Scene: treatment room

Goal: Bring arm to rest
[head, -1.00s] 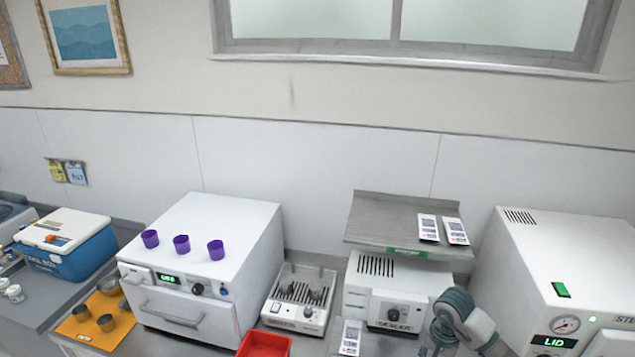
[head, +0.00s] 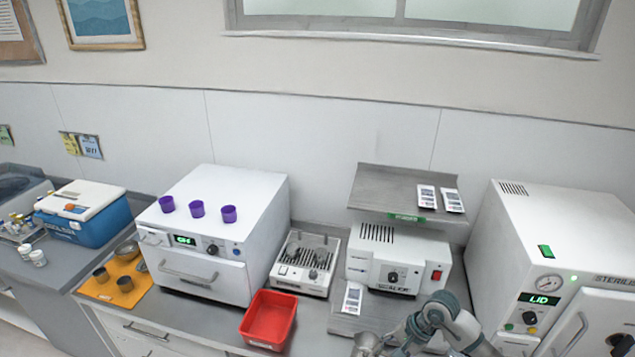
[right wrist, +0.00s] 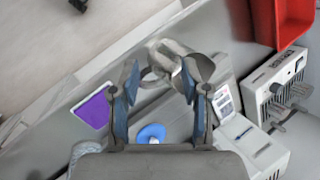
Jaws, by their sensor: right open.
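My right arm (head: 440,318) comes in at the bottom right of the head view, bent in front of the pouch sealer (head: 385,262). My right gripper (right wrist: 163,74) is open in the right wrist view, its two fingers spread apart. A shiny metal object (right wrist: 172,48) shows beyond and between the fingertips. I cannot tell whether it touches them, and nothing is clearly held. In the head view the hand is at the bottom edge and mostly cut off. My left gripper is in neither view.
A red tray (head: 268,318) sits at the counter's front. Behind it are a white grilled device (head: 303,266) and a white oven-like unit (head: 213,235) with purple cups on top. A steriliser (head: 560,245) stands right. A shelf (head: 385,190) overhangs the sealer. A purple item (right wrist: 95,108) lies below.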

